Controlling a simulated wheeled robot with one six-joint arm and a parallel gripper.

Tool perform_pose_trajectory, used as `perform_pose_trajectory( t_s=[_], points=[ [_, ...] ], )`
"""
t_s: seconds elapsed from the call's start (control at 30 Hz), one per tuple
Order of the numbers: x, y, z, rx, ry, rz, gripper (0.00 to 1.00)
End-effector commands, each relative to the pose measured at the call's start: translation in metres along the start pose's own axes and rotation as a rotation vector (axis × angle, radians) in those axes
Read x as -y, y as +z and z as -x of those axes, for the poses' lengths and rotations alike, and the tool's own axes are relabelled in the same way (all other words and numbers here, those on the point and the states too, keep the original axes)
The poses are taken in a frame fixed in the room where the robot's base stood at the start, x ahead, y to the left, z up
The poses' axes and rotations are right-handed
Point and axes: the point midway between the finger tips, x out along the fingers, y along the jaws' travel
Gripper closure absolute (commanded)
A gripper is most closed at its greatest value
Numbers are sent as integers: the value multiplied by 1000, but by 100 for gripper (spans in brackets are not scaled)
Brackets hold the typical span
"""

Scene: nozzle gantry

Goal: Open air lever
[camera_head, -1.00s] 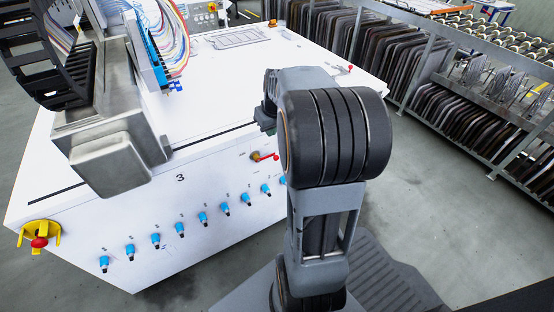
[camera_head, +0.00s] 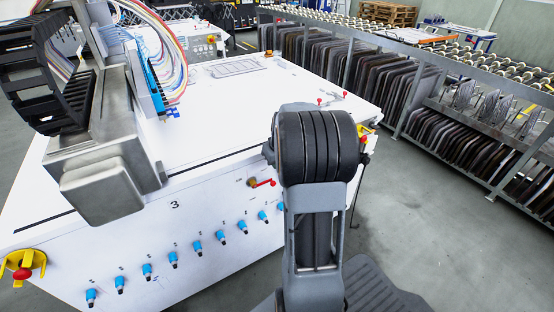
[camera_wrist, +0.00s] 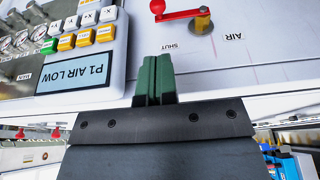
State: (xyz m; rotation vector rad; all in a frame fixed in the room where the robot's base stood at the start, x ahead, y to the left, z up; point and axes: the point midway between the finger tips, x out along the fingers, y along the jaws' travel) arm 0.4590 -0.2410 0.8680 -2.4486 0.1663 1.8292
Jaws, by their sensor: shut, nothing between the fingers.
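In the wrist view a red lever (camera_wrist: 180,14) extends left from a brass pivot (camera_wrist: 203,20) on a pale panel. The word SHUT is printed below the lever and AIR to its right. My gripper (camera_wrist: 154,62) has green fingers, shut and empty, below the lever's knobbed left end and apart from it in the picture. In the head view a red lever (camera_head: 265,183) with a brass pivot shows on the white machine's front; I cannot tell if it is the same one. My gripper is hidden behind my arm there.
In the head view several blue fittings (camera_head: 222,237) line the machine's front, with a yellow-mounted red knob (camera_head: 22,273) at left. A plate rack (camera_head: 430,95) stands right, beyond open floor.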

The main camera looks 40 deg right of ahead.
Motion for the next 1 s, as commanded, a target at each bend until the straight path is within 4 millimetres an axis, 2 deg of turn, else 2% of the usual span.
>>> perform_pose_trajectory(
  t_s=[0.1, 0.4, 0.63, 1.0],
  points=[
    [1, 1, -26, 4, -3, 0, 100],
    [0, 6, -70, 2, 0, 0, 100],
    [0, 11, -86, 1, 0, -2, 100],
    [0, 12, -90, 0, 1, -1, 100]
  ],
)
